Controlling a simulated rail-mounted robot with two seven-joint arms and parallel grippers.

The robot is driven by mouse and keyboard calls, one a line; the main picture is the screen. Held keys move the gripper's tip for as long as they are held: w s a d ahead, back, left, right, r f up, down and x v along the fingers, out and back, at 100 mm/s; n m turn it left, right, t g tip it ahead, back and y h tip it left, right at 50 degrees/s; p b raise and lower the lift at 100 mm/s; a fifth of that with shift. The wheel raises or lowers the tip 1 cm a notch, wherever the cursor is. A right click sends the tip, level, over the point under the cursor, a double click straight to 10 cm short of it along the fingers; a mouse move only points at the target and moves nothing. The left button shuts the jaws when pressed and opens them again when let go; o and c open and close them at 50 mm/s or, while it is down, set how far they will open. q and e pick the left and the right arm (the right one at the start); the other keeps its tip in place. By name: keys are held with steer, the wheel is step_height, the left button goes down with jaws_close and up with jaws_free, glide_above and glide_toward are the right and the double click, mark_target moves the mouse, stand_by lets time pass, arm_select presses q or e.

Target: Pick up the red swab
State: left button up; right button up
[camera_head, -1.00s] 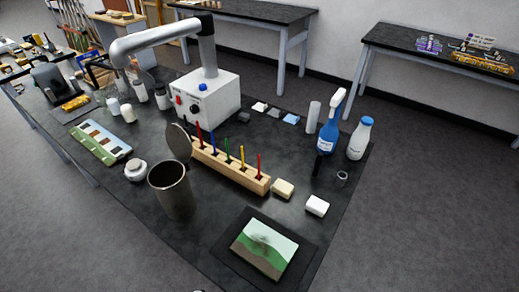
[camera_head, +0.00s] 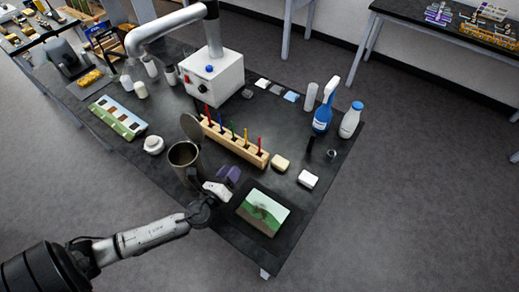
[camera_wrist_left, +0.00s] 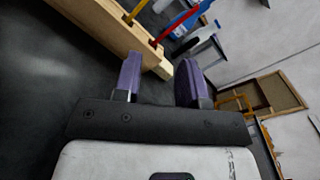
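A pale wooden rack (camera_head: 234,147) holds a row of upright coloured swabs at the middle of the black bench. The swab at its right end is a red swab (camera_head: 259,145), and another red swab (camera_head: 207,113) stands at its left end. In the left wrist view, a red swab (camera_wrist_left: 178,23) stands in the rack (camera_wrist_left: 105,27) beside a yellow swab (camera_wrist_left: 136,11). My left gripper (camera_head: 229,174) is in front of the rack, apart from the swabs. Its purple fingers (camera_wrist_left: 158,78) are open with nothing between them. My right gripper is not in view.
A metal beaker (camera_head: 184,158) stands close to the left gripper. A landscape picture (camera_head: 262,212) lies on a dark mat to the right. A blue spray bottle (camera_head: 323,117) stands further back.

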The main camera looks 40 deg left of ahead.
arm_select(q)
steer(key=shift+w+d+f+m+h+p, duration=0.15)
steer(key=shift+w+m+h, duration=0.6)
steer(key=shift+w+m, duration=1.45)
steer(key=shift+w+m+h+p, duration=0.2)
steer(key=shift+w+m+h, duration=0.8)
steer(key=shift+w, duration=2.2)
steer(key=shift+w+d+f+m+h+p, duration=0.15)
steer(key=shift+w+m+h, duration=0.4)
steer(key=shift+w+m, duration=1.75)
steer(key=shift+w+n, duration=0.4)
jaws_close()
steer(key=shift+a, duration=0.1)
